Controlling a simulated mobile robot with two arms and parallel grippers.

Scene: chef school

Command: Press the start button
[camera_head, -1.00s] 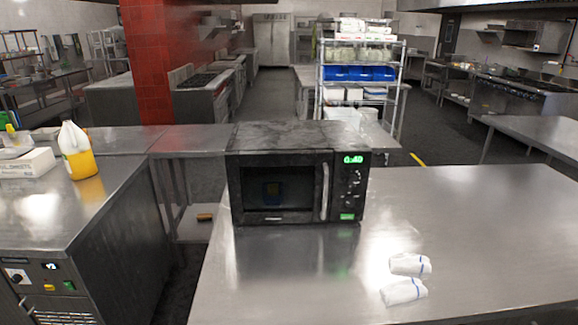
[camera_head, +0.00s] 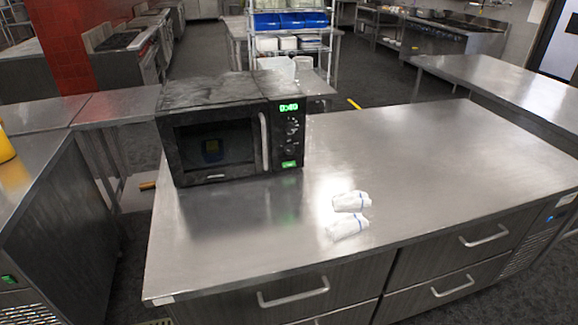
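A black microwave (camera_head: 215,128) stands on the steel counter, left of the middle of the head view. Its door is shut, with a vertical handle (camera_head: 264,142) on the door's right side. The control panel on the right has a green lit display (camera_head: 289,107), dark knobs below it, and a green lit start button (camera_head: 291,164) at the bottom. Something blue and yellow shows faintly behind the door glass. Neither of my grippers is in view.
The steel counter (camera_head: 440,170) has drawers with bar handles (camera_head: 293,292) on its front. Two rolled white towels (camera_head: 348,213) lie on it, right of the microwave. The counter is otherwise clear. A wire shelf (camera_head: 290,45) stands behind; another counter stands at the left.

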